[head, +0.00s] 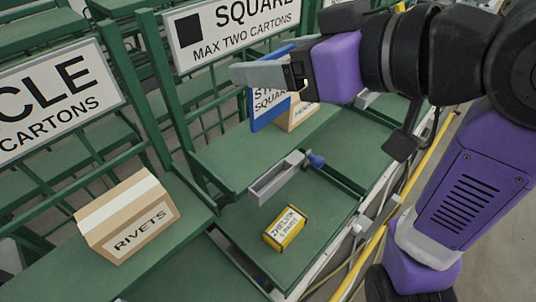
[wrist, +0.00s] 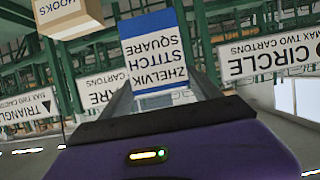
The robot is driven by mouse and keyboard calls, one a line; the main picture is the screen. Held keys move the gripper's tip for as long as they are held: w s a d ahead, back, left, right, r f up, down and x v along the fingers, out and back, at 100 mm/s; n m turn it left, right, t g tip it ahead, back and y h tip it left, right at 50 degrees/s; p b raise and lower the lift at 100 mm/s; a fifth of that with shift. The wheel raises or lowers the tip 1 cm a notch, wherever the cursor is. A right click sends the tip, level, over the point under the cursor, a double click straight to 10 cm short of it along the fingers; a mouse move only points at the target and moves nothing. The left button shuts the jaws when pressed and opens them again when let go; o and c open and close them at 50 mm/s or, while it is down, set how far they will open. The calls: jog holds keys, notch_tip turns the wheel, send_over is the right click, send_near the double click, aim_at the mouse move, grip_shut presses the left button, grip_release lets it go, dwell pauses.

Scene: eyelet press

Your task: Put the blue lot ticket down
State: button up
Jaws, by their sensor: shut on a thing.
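The blue lot ticket (head: 257,112) is a blue card with a white printed panel, partly hidden by my gripper in the head view. In the wrist view the ticket (wrist: 155,50) stands between the fingers, with "ZHELVIK STITCH SQUARE" upside down. My gripper (head: 262,72) is shut on the ticket, above the green shelf (head: 222,150) under the SQUARE sign (head: 240,28). The fingers also show in the wrist view (wrist: 160,92). Whether the ticket touches the shelf is unclear.
A carton (head: 300,116) stands beside the ticket. A RIVETS carton (head: 127,215) is on the left shelf. A grey open tray (head: 276,178) with a blue knob and a yellow box (head: 285,228) lie lower down. Green shelf left of the ticket looks bare.

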notch_tip(320, 180, down, 17)
jog(key=shift+r, duration=0.15)
dwell(0.4)
jog(key=o, duration=1.3)
jog(key=shift+o, duration=0.2)
jog(key=p+v, duration=0.3)
jog(key=v, duration=0.9)
jog(key=shift+p, duration=0.35)
